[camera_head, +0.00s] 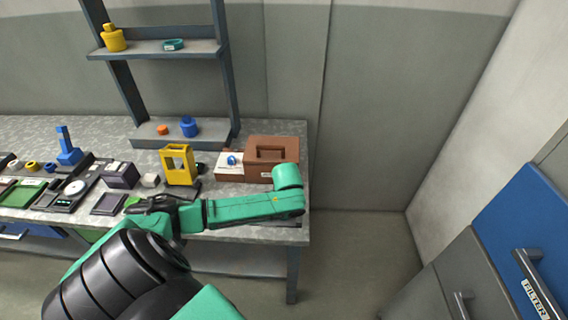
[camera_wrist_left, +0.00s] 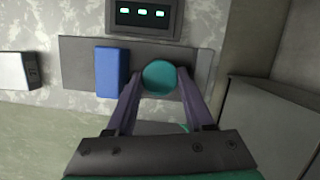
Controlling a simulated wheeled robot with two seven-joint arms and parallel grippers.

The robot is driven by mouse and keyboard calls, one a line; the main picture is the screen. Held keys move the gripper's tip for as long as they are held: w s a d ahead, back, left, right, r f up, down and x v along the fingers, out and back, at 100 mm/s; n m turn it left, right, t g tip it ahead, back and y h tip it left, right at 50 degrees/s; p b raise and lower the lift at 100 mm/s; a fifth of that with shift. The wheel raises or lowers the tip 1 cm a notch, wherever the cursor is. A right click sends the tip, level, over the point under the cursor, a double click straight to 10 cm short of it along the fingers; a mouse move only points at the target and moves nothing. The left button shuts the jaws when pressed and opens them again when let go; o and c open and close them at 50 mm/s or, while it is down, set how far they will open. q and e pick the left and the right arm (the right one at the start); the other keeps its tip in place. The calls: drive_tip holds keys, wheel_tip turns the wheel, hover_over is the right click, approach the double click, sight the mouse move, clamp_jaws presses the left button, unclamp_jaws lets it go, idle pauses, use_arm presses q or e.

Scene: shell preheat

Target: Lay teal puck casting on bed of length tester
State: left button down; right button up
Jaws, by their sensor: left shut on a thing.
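In the left wrist view, the teal puck casting (camera_wrist_left: 159,77) is a round disc between the two fingertips of my left gripper (camera_wrist_left: 160,84), which is shut on it. Behind it lies a flat dark grey bed (camera_wrist_left: 78,73) with an upright blue block (camera_wrist_left: 111,72) left of the puck. A dark display (camera_wrist_left: 144,14) with several green lights stands at the bed's far side. I cannot tell whether the puck touches the bed. In the head view, my left gripper (camera_head: 146,204) is over the bench front, and the puck is hard to make out. My right gripper is not in view.
The grey bench (camera_head: 270,222) holds a yellow frame (camera_head: 179,165), a brown box (camera_head: 271,152), a dark dial device (camera_head: 75,188) and a blue stand (camera_head: 68,148). A shelf rack (camera_head: 155,50) rises behind. A white box (camera_wrist_left: 17,71) lies left of the bed.

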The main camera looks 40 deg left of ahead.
use_arm(q)
drive_tip(key=shift+w+f, duration=0.1)
drive_tip(key=c, duration=0.6)
unclamp_jaws()
drive_tip(key=shift+o, duration=0.2)
drive_tip(key=v, duration=1.2)
